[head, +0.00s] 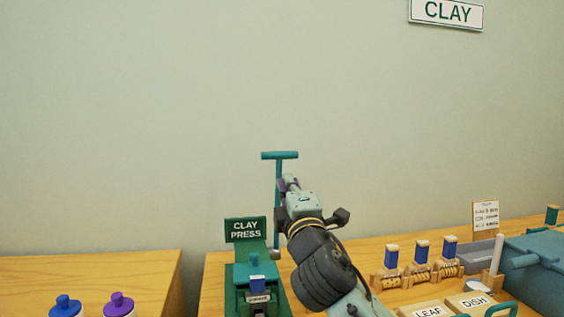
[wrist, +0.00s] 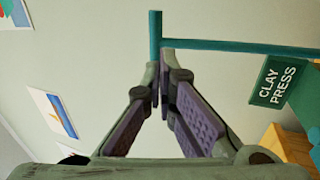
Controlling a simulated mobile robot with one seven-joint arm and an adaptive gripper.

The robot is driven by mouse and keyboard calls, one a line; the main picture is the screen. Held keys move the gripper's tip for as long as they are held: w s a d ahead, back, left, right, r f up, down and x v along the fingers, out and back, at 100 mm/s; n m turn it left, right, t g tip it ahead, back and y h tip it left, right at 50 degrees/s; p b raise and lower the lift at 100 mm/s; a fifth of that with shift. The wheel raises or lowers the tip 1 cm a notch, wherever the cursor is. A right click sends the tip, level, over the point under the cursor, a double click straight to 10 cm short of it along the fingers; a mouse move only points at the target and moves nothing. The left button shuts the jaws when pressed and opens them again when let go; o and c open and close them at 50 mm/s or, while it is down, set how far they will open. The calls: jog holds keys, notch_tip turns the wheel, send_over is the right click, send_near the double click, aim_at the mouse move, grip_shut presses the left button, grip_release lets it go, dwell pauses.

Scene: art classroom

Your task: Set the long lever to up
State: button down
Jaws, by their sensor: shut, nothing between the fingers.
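The long lever (head: 278,175) is a teal T-shaped bar on the clay press (head: 245,275). It stands upright in the head view, its crossbar at the top against the wall. In the wrist view the lever (wrist: 235,47) runs sideways, with its crossbar just past my fingertips. My gripper (head: 289,183) is just right of the shaft, a little below the crossbar. In the wrist view my gripper (wrist: 160,88) has its fingertips together, empty, beside the junction of shaft and crossbar. I cannot tell whether they touch the lever. My arm hides part of the press's right side.
A green "CLAY PRESS" sign (head: 246,229) stands left of the lever. Blue (head: 65,305) and purple (head: 118,304) bottles stand on the left table. Space above the lever is clear.

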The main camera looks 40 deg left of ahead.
aim_at(280, 159)
jog(key=p+x, duration=0.2)
jog(key=x, duration=0.6)
jog(key=shift+w+a+r+p, duration=0.2)
jog(key=shift+r+p, duration=0.1)
jog(key=shift+p, duration=0.3)
jog(key=a+p, duration=0.1)
jog(key=p, duration=0.1)
jog(key=w+a+r+h+p, duration=0.1)
jog(key=shift+w+g+p, duration=0.25)
jog(key=shift+g+p, duration=0.1)
jog(key=shift+g, duration=0.05)
jog(key=shift+w+a+f+p, duration=0.1)
jog(key=shift+w+a+p, duration=0.15)
jog(key=shift+w+p, duration=0.1)
jog(key=shift+f, duration=0.15)
